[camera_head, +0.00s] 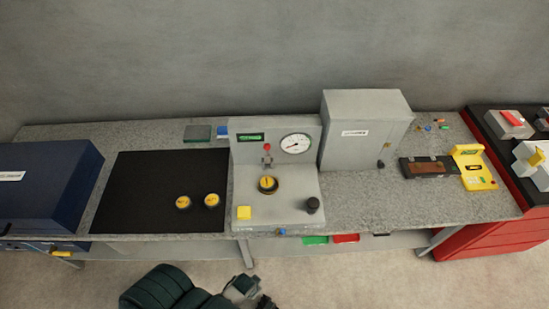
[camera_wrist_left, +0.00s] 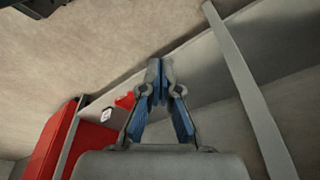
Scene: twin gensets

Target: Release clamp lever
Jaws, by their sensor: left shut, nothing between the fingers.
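A small lever with a red knob (camera_head: 267,148) stands upright on the grey gauge stand (camera_head: 300,188) in the middle of the bench; it may be the clamp lever. A round black part with a yellow top (camera_head: 268,184) sits just in front of it. My left gripper (camera_head: 265,301) is low at the bottom edge of the head view, in front of the bench and well apart from the lever. In the left wrist view its blue-padded fingers (camera_wrist_left: 160,70) are shut and empty. The lever is not seen there. My right gripper is not in view.
The stand also carries a dial gauge (camera_head: 296,143), a yellow block (camera_head: 244,212) and a black knob (camera_head: 313,205). Two round yellow-topped parts (camera_head: 183,202) (camera_head: 211,200) lie on the black mat (camera_head: 135,185). A grey box (camera_head: 365,130) stands right of the stand.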

